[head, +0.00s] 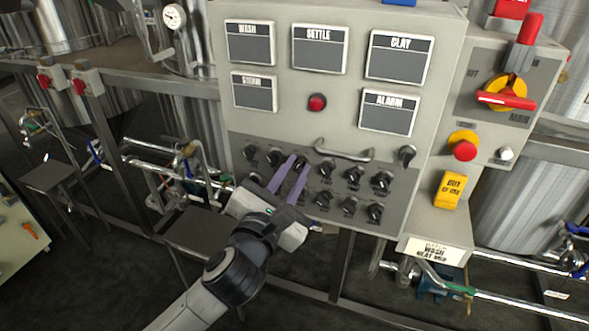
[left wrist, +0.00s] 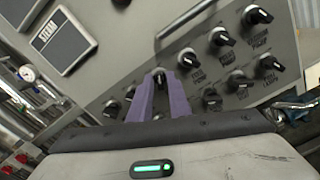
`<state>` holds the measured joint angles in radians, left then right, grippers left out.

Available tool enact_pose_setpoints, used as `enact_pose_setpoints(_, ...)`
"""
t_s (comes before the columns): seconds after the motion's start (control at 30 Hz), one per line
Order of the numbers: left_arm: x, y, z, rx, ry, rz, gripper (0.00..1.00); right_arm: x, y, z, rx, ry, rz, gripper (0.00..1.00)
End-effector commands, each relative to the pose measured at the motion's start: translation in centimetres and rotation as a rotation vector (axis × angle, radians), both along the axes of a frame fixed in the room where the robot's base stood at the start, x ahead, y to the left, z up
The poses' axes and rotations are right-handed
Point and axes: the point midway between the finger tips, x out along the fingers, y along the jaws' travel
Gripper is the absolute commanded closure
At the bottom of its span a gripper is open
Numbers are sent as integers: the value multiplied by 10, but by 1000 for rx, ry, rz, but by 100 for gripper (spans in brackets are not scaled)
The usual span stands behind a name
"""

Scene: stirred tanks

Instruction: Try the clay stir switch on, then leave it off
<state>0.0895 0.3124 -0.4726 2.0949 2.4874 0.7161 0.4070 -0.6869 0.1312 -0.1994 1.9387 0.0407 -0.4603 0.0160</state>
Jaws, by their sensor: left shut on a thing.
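The grey control panel (head: 335,150) carries rows of black rotary switches on its darker lower part. My left gripper (head: 298,162) reaches up to the upper row from below, its two purple fingers close together at one black switch knob (left wrist: 158,73). It is shut on that knob, which is mostly hidden between the fingertips. The label of the held switch is covered, so I cannot tell whether it is the clay stir switch or how it is turned. The CLAY display (head: 400,57) at the panel's upper right is dark. My right gripper is not in view.
A metal handle bar (head: 344,152) sticks out just right of the fingers. Neighbouring knobs (head: 326,170) stand close by. Pipes run below.

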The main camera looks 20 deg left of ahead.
Motion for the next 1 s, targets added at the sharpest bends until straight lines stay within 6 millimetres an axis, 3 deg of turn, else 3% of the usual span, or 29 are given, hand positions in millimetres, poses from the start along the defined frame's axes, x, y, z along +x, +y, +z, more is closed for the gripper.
enact_pose_setpoints(1.0, 0, -1, 0, -842, 33, 1, 100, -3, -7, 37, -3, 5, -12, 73)
